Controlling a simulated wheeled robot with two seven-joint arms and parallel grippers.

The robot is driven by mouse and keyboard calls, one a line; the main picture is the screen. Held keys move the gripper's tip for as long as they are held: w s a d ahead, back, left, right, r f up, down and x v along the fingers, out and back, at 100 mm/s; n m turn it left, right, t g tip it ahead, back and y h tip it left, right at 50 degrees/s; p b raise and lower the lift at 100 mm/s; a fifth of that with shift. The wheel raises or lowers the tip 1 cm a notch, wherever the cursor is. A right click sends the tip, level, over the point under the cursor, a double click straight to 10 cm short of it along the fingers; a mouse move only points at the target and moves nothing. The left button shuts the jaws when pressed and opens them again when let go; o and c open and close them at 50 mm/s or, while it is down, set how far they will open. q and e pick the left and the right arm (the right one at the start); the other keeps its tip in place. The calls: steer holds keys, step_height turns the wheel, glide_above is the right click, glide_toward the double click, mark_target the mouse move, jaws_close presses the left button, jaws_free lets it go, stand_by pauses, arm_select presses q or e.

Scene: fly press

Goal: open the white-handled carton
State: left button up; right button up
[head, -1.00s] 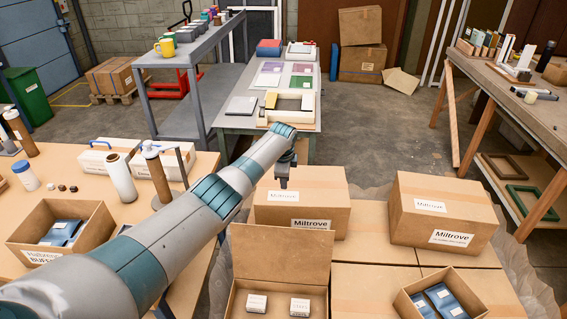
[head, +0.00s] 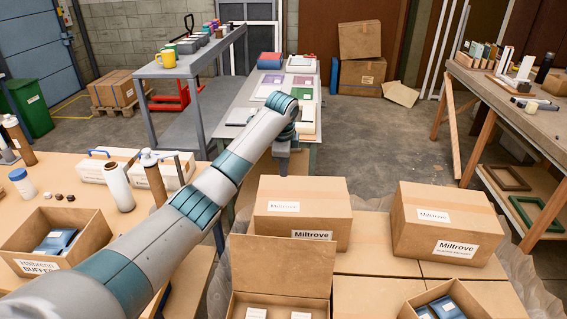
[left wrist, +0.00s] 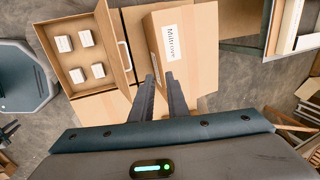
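The white-handled carton (head: 283,265) stands at the front centre in the head view, its lid raised upright. In the left wrist view the carton (left wrist: 64,20) shows several small white boxes inside, and the white handle (left wrist: 124,55) is on the lid's outer face. The handle is hidden in the head view. My left gripper (head: 283,168) hangs beyond the lid, above the back edge of a closed Miltrove carton (head: 302,212). In the left wrist view its two dark fingers (left wrist: 161,77) are parted with nothing between them. My right gripper is not seen.
Another closed Miltrove carton (head: 445,222) stands to the right, and an open carton with blue packs (head: 447,302) is at the front right. A wooden table (head: 85,240) with bottles and an open carton is on the left.

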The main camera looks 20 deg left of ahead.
arm_select(q)
steer(key=shift+b+v, duration=0.45)
steer(key=shift+v, duration=1.5)
